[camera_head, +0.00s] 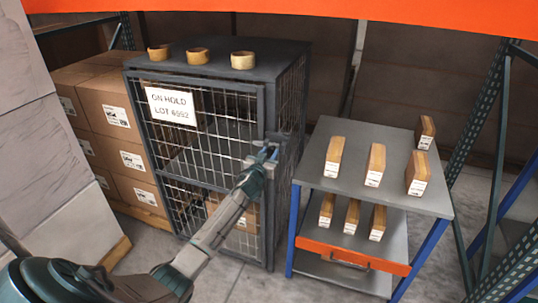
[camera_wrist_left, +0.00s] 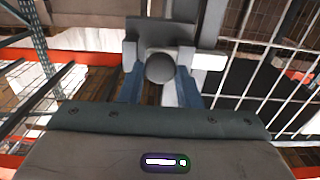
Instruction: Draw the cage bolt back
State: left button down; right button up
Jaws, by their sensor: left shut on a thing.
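The wire cage (camera_head: 205,128) stands left of centre in the head view, with a dark frame and a white sign reading "ON HOLD LOT 6992" (camera_head: 171,105). Its door looks closed. My left gripper (camera_head: 264,156) reaches the cage's right front edge at mid height. In the left wrist view, the left gripper (camera_wrist_left: 161,84) has its blue fingers on either side of the round grey end of the bolt (camera_wrist_left: 160,67), shut on it. A grey bracket (camera_wrist_left: 130,55) sits around the bolt. The bolt is mostly hidden by my gripper in the head view. My right gripper is not in view.
A grey cart (camera_head: 390,155) with several wooden blocks on two shelves stands close to the cage's right. Several tan rings, one of them here (camera_head: 243,60), lie on the cage top. Stacked cartons (camera_head: 100,120) stand at left. A green rack upright (camera_head: 490,110) is at right.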

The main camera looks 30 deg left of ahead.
pick_arm(q)
jog(key=d, duration=0.2)
jog(key=w+d+b, duration=0.1)
jog(key=d, duration=0.1)
jog(key=shift+d+f, duration=0.1)
jog(key=shift+d, duration=0.2)
jog(key=c, duration=1.2)
grip_release()
jog(key=shift+d, duration=0.1)
jog(key=shift+o, duration=0.7)
jog(key=shift+w+d, duration=0.1)
jog(key=shift+d, duration=0.1)
jog(key=shift+a, duration=0.1)
